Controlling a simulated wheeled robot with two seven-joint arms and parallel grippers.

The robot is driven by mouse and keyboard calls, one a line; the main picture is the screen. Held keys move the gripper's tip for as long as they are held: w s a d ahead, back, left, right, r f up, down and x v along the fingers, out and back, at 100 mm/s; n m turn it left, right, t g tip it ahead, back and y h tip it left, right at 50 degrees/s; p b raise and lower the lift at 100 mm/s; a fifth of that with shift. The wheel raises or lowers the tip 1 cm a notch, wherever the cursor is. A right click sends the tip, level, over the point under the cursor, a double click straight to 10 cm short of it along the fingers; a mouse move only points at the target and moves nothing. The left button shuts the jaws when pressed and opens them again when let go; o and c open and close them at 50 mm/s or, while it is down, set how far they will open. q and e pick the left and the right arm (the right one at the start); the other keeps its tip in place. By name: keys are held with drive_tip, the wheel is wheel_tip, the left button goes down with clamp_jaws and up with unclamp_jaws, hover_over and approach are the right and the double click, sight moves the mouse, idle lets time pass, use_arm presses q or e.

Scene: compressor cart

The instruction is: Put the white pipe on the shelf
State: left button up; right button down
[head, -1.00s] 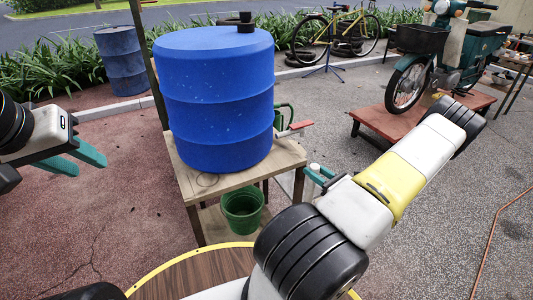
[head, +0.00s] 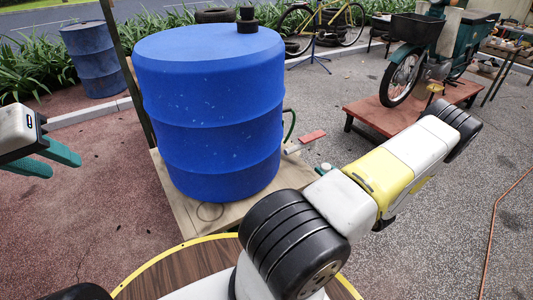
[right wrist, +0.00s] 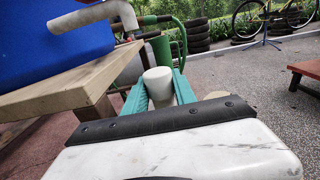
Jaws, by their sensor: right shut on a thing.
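My right gripper (right wrist: 160,92) is shut on a white cylinder, which I take to be the white pipe (right wrist: 157,80); its rounded top shows between the teal fingers in the right wrist view. In the head view its white top (head: 326,166) peeks out beyond my right arm, which hides most of the gripper. It is beside the wooden stand (right wrist: 75,78), to its right, apart from the tabletop. My left gripper (head: 63,167) is open and empty at the left edge of the head view. I cannot tell for sure which surface is the shelf; the stand's lower part is mostly hidden.
A big blue tank (head: 210,110) stands on the wooden stand. A white elbow pipe (right wrist: 95,16) sticks out near the tank. A green watering can (right wrist: 165,48) is behind the held pipe. A round wooden table (head: 190,268) is in front; a moped stands on a red platform (head: 412,108).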

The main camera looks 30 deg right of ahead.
drive_tip(key=w+a+f, duration=0.1)
drive_tip(key=w+f, duration=0.2)
drive_tip(key=w, duration=1.4)
drive_tip(key=shift+w+a+f, duration=0.2)
drive_tip(key=shift+w+a, duration=0.05)
drive_tip(key=shift+w, duration=0.05)
drive_tip(key=shift+f, duration=0.15)
drive_tip(key=c, duration=1)
unclamp_jaws()
drive_tip(key=s, duration=0.8)
drive_tip(key=s+d, duration=0.1)
drive_tip(key=s, duration=0.3)
